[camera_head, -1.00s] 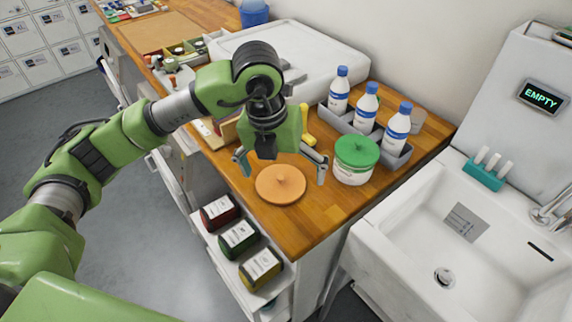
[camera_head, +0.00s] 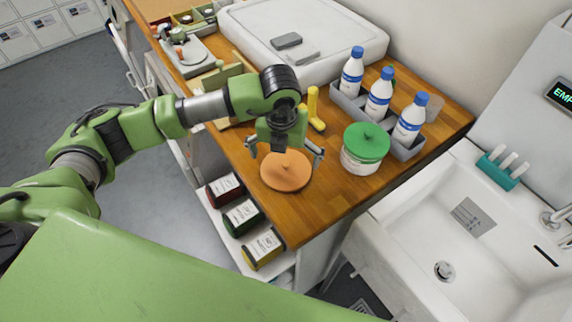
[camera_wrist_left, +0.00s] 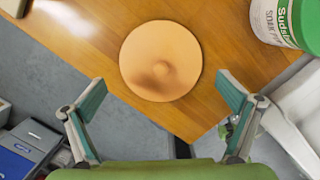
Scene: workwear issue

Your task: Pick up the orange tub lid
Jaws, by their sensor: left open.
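The orange tub lid (camera_head: 287,171) is a flat round disc with a small knob in its middle, lying on the wooden counter near its front edge. In the left wrist view the lid (camera_wrist_left: 160,61) lies ahead of the fingertips, between their lines, with a shadow across its knob. My left gripper (camera_head: 286,152) is open and empty above the lid; its spread fingers also show in the left wrist view (camera_wrist_left: 165,98). No contact with the lid shows. My right gripper is not in view.
A white tub with a green lid (camera_head: 366,145) stands right of the orange lid. Behind it are several blue-capped bottles in a grey tray (camera_head: 404,154). A sink (camera_head: 410,245) is at right; jars (camera_head: 243,217) sit below.

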